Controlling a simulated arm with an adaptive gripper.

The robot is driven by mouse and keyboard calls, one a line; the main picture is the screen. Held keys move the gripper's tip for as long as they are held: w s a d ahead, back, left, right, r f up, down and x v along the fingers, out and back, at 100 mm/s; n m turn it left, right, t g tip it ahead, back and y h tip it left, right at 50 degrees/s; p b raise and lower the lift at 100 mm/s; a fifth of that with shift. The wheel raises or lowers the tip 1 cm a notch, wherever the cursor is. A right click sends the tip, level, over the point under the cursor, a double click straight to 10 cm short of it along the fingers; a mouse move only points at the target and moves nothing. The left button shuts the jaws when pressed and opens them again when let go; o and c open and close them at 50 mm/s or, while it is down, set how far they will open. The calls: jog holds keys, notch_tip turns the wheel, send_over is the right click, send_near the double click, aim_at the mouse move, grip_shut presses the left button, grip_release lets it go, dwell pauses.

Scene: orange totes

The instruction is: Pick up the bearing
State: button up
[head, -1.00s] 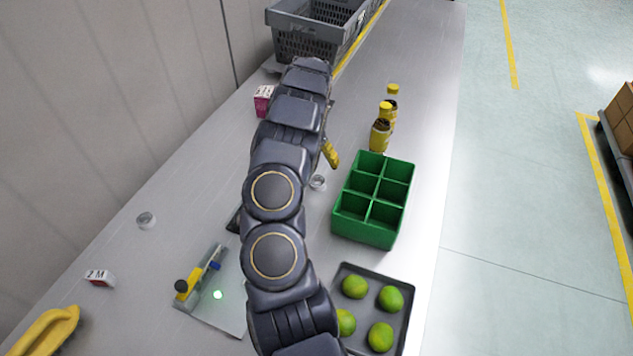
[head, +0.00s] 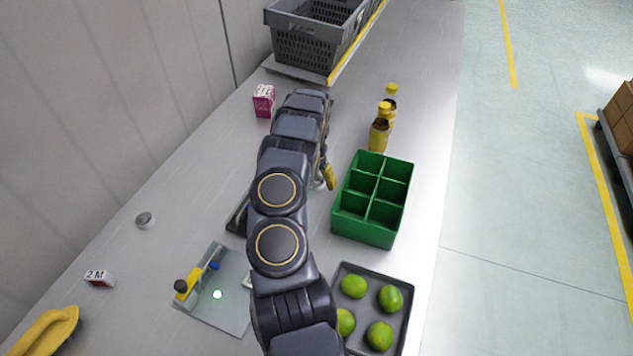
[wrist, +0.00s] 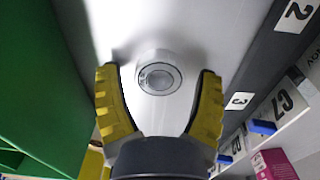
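The bearing (wrist: 159,77) is a small silver ring lying flat on the grey table, in the middle of the wrist view. My gripper (wrist: 157,73) is open, with one yellow finger on each side of the bearing in that view. A clear gap shows between each finger and the ring. In the head view a yellow finger of my gripper (head: 329,176) is low over the table beside the green box, and the bearing is mostly hidden by the arm. A second small round metal piece (head: 145,219) lies at the left of the table.
The green divided box (head: 345,216) stands close on the right of my gripper. Yellow bottles (head: 379,135) stand behind it. A dark tray (head: 398,268) with several limes is in front. A pink box (head: 263,101) and a grey crate (head: 305,45) are at the back.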

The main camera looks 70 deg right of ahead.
jog(key=c, duration=0.7)
jog(key=shift+r, duration=0.4)
notch_tip(320, 180, up, 3)
jog(key=shift+w+f, duration=0.1)
jog(key=shift+o, duration=0.2)
jog(key=s+a+r, duration=0.1)
jog(key=a+r, duration=0.3)
jog(key=r, duration=0.1)
jog(key=shift+s, duration=0.35)
jog(key=s+a+r, duration=0.1)
jog(key=a, duration=0.2)
jog(key=s+a+r, duration=0.1)
jog(key=a+r, duration=0.1)
jog(key=a, duration=0.1)
jog(key=s+a+r, duration=0.1)
jog(key=a, duration=0.2)
jog(key=shift+s+r, duration=0.25)
jog(key=shift+s, duration=0.05)
